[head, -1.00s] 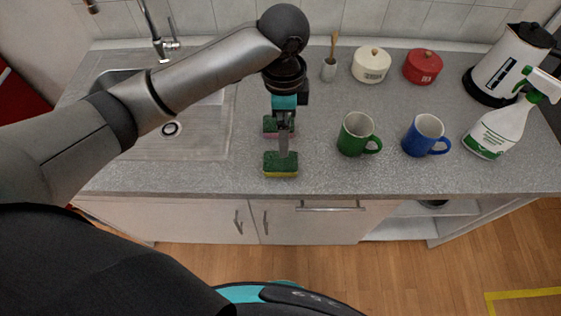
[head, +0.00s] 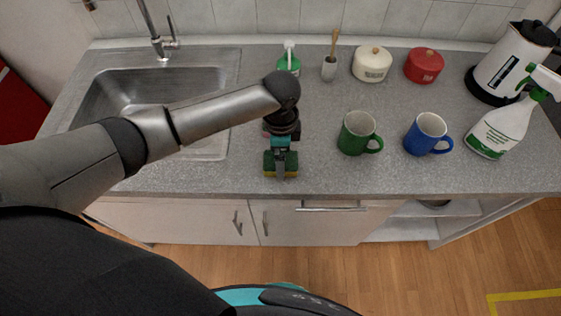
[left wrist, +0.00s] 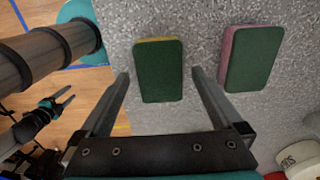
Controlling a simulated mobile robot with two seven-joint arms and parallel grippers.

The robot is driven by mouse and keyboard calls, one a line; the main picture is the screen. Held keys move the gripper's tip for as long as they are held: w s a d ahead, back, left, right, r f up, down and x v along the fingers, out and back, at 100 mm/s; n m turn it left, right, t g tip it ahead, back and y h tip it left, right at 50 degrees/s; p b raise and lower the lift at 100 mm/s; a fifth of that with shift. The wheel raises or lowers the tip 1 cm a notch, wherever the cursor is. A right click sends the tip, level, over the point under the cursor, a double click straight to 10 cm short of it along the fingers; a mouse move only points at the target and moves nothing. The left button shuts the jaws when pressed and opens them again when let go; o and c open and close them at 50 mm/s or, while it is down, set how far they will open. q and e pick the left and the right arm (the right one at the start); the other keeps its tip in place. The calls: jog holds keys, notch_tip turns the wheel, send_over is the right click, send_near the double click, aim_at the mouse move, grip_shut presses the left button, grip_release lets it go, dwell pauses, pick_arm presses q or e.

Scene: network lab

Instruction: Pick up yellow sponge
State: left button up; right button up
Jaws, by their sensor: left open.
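The yellow sponge with a dark green top (head: 292,170) lies on the grey counter near its front edge, partly covered by my left gripper (head: 281,168). In the left wrist view the sponge (left wrist: 159,70) shows its green face and a thin yellow edge. It lies between the two spread fingers of my left gripper (left wrist: 160,77), with a gap on both sides. The fingers are open and hold nothing. A second sponge, pink with a green top (left wrist: 252,58), lies beside it. My right gripper (left wrist: 66,96) shows small at the left of the wrist view, away from the counter, its fingers apart.
A green mug (head: 357,134) and a blue mug (head: 425,134) stand to the right, then a spray bottle (head: 503,125) and a kettle (head: 512,62). A sink (head: 105,90) is at the left. A soap bottle (head: 289,62) and two lidded pots stand behind.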

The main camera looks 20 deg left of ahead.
pick_arm(q)
notch_tip(320, 180, down, 2)
jog(key=shift+f, duration=0.15)
jog(key=c, duration=1.3)
notch_tip(320, 180, up, 20)
jog(key=shift+r+p, duration=0.1)
jog(key=shift+p, duration=0.95)
